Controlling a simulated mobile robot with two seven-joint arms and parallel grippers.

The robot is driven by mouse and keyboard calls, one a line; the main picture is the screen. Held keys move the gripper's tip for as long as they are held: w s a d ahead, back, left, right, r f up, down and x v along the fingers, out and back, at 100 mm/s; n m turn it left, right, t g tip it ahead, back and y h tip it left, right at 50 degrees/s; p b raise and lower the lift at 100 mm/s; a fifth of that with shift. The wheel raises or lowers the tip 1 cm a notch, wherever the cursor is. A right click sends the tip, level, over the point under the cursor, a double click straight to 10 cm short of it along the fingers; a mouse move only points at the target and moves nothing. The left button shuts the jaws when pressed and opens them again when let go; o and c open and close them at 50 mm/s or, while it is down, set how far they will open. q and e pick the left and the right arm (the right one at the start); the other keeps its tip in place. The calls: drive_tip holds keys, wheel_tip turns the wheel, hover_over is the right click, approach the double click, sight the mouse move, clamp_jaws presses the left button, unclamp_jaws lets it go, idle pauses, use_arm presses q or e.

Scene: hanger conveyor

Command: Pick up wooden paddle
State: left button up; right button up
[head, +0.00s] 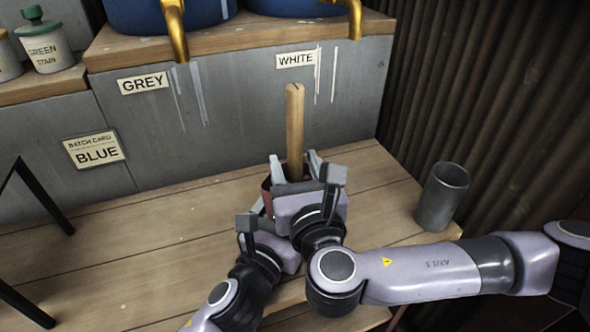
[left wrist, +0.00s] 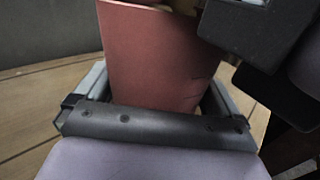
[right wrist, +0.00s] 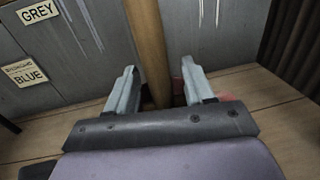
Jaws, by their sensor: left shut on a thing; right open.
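The wooden paddle (head: 295,130) stands nearly upright in a red-brown pot on the bench, below the WHITE label. In the right wrist view the paddle's shaft (right wrist: 149,50) runs down between the two fingers of my right gripper (right wrist: 158,82), which are open on either side of it. In the head view my right gripper (head: 294,165) is at the pot's rim. My left gripper is shut on the red pot (left wrist: 155,60), one finger on each side of it in the left wrist view. The paddle's lower end is hidden in the pot.
A grey metal cup (head: 442,197) stands on the bench (head: 120,270) at the right. Blue tanks with brass taps (head: 178,30) sit on the shelf behind. Labels GREY, WHITE and a BLUE batch card (head: 95,150) are on the grey panel. Bench space at the left is mostly clear.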

sight(294, 91)
use_arm(q)
drive_tip(key=shift+f, duration=0.1)
use_arm(e)
drive_tip(key=shift+w, duration=0.1)
clamp_jaws()
wheel_tip(294, 91, up, 18)
drive_tip(key=shift+r, duration=0.1)
use_arm(q)
drive_tip(key=o, duration=0.8)
